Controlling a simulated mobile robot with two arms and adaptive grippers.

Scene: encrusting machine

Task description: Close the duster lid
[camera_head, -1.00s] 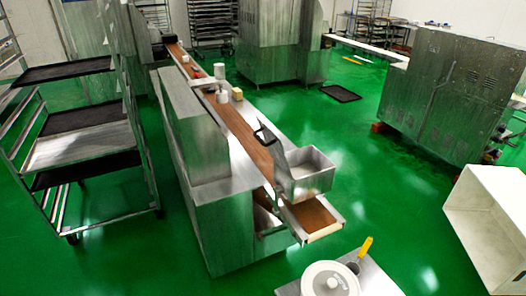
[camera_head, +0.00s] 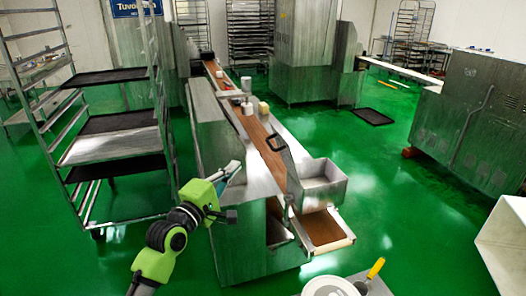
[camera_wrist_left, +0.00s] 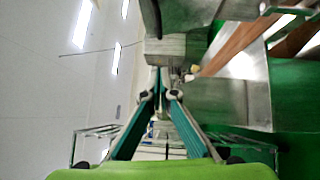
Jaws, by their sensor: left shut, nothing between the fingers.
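The duster (camera_head: 322,188) is an open-topped metal box at the near end of the long conveyor machine in the head view. Its lid (camera_head: 289,172) is a metal panel with a black handle (camera_head: 276,143); it stands raised at the left side of the box, leaving the inside exposed. My left gripper (camera_head: 234,168) is left of the lid, in front of the machine's metal housing, apart from lid and handle. Its fingers also show in the left wrist view (camera_wrist_left: 158,80), converging at the tips, shut and empty. My right gripper is not in view.
A brown conveyor belt (camera_head: 256,130) runs away behind the duster. A tray rack (camera_head: 108,147) stands at left. A white lidded container (camera_head: 331,287) and a yellow-handled tool (camera_head: 376,268) are at the bottom. Green floor (camera_head: 400,215) is clear to the right.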

